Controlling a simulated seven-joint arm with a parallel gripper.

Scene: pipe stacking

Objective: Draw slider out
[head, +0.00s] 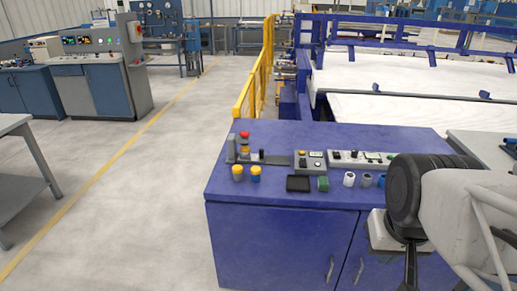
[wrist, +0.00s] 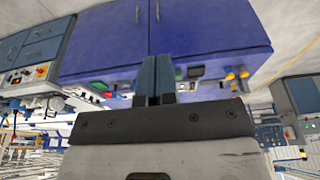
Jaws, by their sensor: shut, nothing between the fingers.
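A dark flat slide strip with a small black knob (head: 262,155) lies on the blue cabinet top (head: 280,137), between a grey upright with red and yellow parts (head: 244,143) and a grey control box (head: 310,161). It looks like the slider, but I cannot tell how far out it is. My gripper (head: 411,272) hangs low at the right, in front of the cabinet and well away from the strip. In the wrist view its two fingers (wrist: 156,76) are together and empty. The wrist view shows the cabinet upside down, and the strip is not clear there.
Two yellow-topped blue cylinders (head: 247,174), a black tray (head: 298,183), a green piece (head: 323,184) and a white cup (head: 349,179) stand along the front of the top. A long control panel (head: 360,158) lies behind. A yellow fence (head: 253,72) stands beyond.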

